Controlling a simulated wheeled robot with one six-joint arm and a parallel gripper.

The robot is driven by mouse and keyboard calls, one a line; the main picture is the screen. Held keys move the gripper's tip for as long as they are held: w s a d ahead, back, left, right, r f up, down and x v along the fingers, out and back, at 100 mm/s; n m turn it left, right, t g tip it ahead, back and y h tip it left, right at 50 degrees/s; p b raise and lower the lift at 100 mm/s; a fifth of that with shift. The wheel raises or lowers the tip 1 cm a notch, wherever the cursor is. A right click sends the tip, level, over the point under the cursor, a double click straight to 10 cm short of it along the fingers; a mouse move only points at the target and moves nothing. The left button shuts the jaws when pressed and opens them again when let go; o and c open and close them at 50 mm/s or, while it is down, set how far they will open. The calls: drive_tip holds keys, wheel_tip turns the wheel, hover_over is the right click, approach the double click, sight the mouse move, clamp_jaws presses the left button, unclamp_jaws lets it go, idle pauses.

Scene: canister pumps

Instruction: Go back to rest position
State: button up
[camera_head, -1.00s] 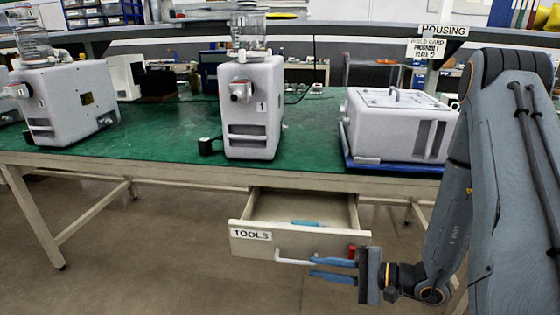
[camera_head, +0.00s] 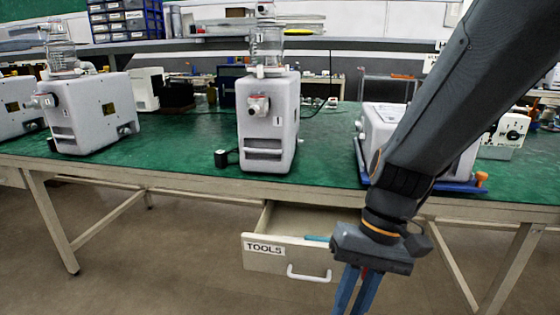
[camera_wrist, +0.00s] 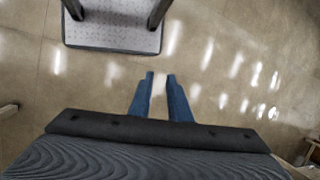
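My gripper (camera_head: 352,308) hangs low at the right in the head view, in front of the open drawer, its blue fingers pointing down. In the wrist view the fingers (camera_wrist: 158,80) stand slightly apart, with only a pale strip between them, over the floor. I see nothing held. The arm comes down from the upper right and covers part of the drawer's right side and of the white housing (camera_head: 382,118).
The drawer (camera_head: 262,262), labelled TOOLS, stands pulled out under the green bench (camera_head: 200,165), with a blue item (camera_head: 317,238) inside. Canister pumps (camera_head: 268,120) (camera_head: 92,113) stand on the bench. A blue tray (camera_head: 452,186) lies under the housing. A textured grey plate (camera_wrist: 115,36) is above the floor.

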drive_tip(key=d+r+t+h+p, duration=0.2)
drive_tip(key=d+r+h+p, duration=0.1)
drive_tip(key=d+r+p, duration=0.4)
wheel_tip(320, 180, up, 3)
drive_tip(key=p, duration=0.5)
drive_tip(key=shift+w+d+r+t+p, duration=0.15)
drive_tip(key=shift+w+d+t+p, duration=0.15)
drive_tip(key=shift+w+t+p, duration=0.1)
